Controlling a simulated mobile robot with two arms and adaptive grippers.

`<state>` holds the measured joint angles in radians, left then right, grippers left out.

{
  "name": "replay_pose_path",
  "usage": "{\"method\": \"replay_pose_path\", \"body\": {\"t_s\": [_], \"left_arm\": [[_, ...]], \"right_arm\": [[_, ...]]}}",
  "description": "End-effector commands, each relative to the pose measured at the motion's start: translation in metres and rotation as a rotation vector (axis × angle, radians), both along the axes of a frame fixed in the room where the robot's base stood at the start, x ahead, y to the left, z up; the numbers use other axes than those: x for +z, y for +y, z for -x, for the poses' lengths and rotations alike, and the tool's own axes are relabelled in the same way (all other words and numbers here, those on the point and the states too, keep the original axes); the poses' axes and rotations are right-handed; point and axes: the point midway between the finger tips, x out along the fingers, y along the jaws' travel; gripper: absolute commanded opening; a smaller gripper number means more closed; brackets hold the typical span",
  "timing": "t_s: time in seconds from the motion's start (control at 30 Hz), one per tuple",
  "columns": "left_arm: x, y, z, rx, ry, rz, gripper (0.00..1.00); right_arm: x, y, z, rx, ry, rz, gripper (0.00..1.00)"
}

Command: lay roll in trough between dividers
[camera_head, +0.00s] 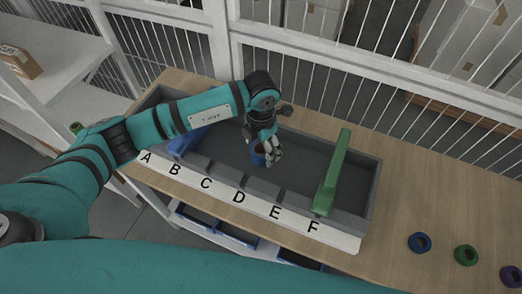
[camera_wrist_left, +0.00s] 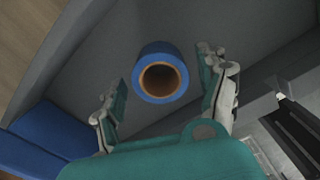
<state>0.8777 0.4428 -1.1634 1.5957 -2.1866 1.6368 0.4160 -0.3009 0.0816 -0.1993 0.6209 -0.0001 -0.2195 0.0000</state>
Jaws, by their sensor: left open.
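The grey trough (camera_head: 366,190) stands on the wooden table, with letters A to F on a white strip (camera_head: 190,179) along its front. A blue divider (camera_head: 185,143) is in the left part and a green divider (camera_head: 333,172) crosses the right part. A blue roll with a brown core (camera_head: 258,158) is in the trough between them.
Blue (camera_head: 419,243), green (camera_head: 466,255) and purple (camera_head: 511,276) rings or rolls lie on the table at right. A white wire fence (camera_head: 320,65) runs behind the table. White shelves with a small carton (camera_head: 20,61) stand at left. The trough floor right of my gripper looks clear.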

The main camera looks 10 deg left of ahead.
Motion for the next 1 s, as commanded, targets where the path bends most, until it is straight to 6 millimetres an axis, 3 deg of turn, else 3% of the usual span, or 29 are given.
{"method": "replay_pose_path", "body": {"t_s": [0.3, 0.5, 1.0], "left_arm": [[0.066, 0.0, -0.001, -0.002, -0.004, 0.0, 0.75], [0.093, 0.0, 0.0, -0.001, -0.001, -0.001, 0.75], [0.1, 0.0, 0.001, -0.001, 0.002, -0.001, 0.75]], "right_arm": [[-0.027, 0.001, -0.001, 0.001, -0.001, -0.001, 0.0], [-0.033, 0.002, -0.001, 0.0, 0.0, -0.003, 0.0], [-0.033, 0.003, 0.0, 0.0, 0.001, -0.003, 0.0]]}}
